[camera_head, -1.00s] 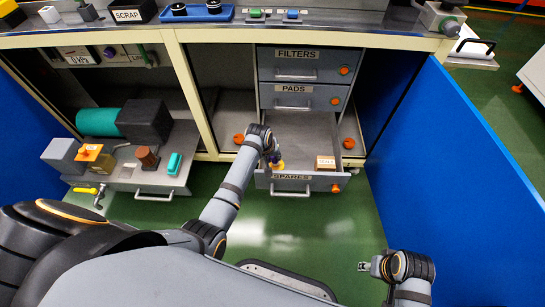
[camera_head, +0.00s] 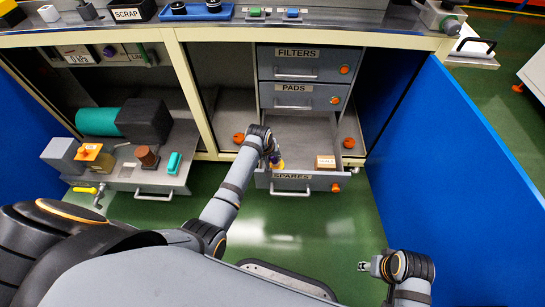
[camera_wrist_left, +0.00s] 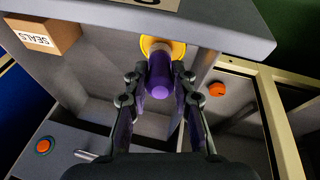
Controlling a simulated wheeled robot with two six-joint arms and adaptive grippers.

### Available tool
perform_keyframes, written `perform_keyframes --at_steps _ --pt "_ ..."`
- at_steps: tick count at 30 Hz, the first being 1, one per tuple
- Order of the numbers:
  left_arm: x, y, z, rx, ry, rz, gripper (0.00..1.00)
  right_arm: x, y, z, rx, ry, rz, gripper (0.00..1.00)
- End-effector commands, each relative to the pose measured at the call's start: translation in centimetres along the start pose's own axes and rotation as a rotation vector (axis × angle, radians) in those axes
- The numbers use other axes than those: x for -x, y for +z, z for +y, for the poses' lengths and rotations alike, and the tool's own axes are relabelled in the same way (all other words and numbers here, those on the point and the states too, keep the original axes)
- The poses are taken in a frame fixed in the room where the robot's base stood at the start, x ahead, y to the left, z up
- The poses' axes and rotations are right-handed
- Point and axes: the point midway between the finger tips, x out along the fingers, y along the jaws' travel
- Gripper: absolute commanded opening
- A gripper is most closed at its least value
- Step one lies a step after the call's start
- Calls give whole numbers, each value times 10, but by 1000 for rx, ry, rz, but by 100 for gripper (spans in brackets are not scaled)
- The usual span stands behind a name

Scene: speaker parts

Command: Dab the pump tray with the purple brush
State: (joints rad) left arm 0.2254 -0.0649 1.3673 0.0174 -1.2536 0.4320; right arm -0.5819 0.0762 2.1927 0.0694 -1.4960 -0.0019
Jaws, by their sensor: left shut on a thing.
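The purple brush (camera_wrist_left: 160,78) has a purple handle and a yellow round end. It is in the open SPARES drawer (camera_head: 300,135), with its yellow end toward the drawer's front. My left gripper (camera_head: 274,157) reaches into the drawer and is shut on the purple handle; its fingers flank the handle in the left wrist view (camera_wrist_left: 160,90). The pump tray (camera_head: 190,150) is pulled out at the left and carries a teal cylinder with a dark block (camera_head: 145,122). My right gripper (camera_head: 364,266) is over the floor at the lower right, too small to judge.
A brown SEALS box (camera_head: 325,162) lies in the drawer at the right. The tray also holds a grey block (camera_head: 62,155), an orange-topped piece (camera_head: 90,152), a brown piece (camera_head: 147,157) and a teal piece (camera_head: 175,162). A blue panel (camera_head: 450,150) stands at the right.

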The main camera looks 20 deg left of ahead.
Motion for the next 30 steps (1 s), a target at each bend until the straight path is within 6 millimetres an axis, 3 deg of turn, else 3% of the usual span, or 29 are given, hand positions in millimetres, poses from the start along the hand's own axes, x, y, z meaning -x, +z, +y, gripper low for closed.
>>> perform_keyframes --at_steps 30 --pt "-6 2 -2 0 -1 -1 0 -2 0 0 0 0 -1 40"
